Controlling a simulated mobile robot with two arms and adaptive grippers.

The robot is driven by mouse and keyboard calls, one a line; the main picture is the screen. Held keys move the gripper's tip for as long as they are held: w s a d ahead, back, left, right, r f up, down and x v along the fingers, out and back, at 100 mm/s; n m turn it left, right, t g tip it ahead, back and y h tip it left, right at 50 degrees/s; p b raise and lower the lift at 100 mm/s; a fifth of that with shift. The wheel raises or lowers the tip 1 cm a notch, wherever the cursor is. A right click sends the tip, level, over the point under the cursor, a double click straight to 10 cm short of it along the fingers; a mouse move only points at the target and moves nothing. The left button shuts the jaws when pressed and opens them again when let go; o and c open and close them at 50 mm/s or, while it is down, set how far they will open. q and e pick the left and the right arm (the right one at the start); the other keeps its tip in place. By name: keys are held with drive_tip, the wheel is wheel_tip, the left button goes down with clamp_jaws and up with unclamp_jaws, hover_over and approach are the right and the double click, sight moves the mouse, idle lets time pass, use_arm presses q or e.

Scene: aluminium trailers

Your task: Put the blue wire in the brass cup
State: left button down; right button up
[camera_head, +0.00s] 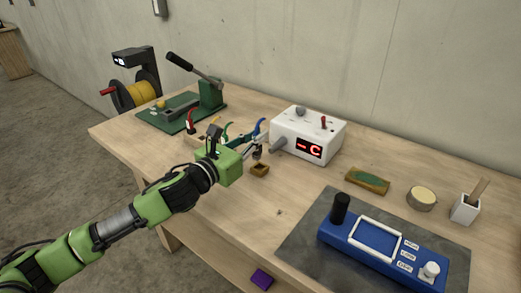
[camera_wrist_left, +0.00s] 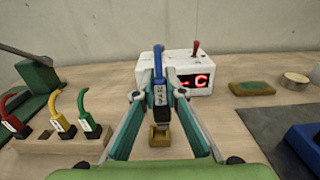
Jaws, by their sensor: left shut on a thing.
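The blue wire (camera_wrist_left: 158,62) stands upright with a dark labelled body (camera_wrist_left: 160,95) below its blue upper end. My left gripper (camera_head: 257,141) is shut on it; the two fingers also show on either side of it in the left wrist view (camera_wrist_left: 160,92). The small square brass cup (camera_head: 260,170) sits on the bench just below the wire's lower end; it also shows in the left wrist view (camera_wrist_left: 160,137). The wire's lower end appears slightly above the cup, but the exact gap is hard to tell. My right gripper is not in view.
Red, yellow and green wires stand in a wooden rack (camera_wrist_left: 45,145) to the left. A white box (camera_head: 310,135) with a red display is close behind the gripper. A green-topped pad (camera_head: 367,181), round tin (camera_head: 421,198) and blue device (camera_head: 385,245) are to the right.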

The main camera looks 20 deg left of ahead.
sight(260, 150)
use_arm(q)
drive_tip(key=shift+w+f, duration=0.5)
drive_tip(key=shift+f, duration=0.6)
drive_tip(key=shift+w+f, duration=0.5)
drive_tip(key=shift+f, duration=0.6)
drive_tip(key=shift+w+f, duration=0.5)
drive_tip(key=shift+f, duration=0.6)
drive_tip(key=c, duration=2.1)
unclamp_jaws()
drive_tip(key=shift+f, duration=0.1)
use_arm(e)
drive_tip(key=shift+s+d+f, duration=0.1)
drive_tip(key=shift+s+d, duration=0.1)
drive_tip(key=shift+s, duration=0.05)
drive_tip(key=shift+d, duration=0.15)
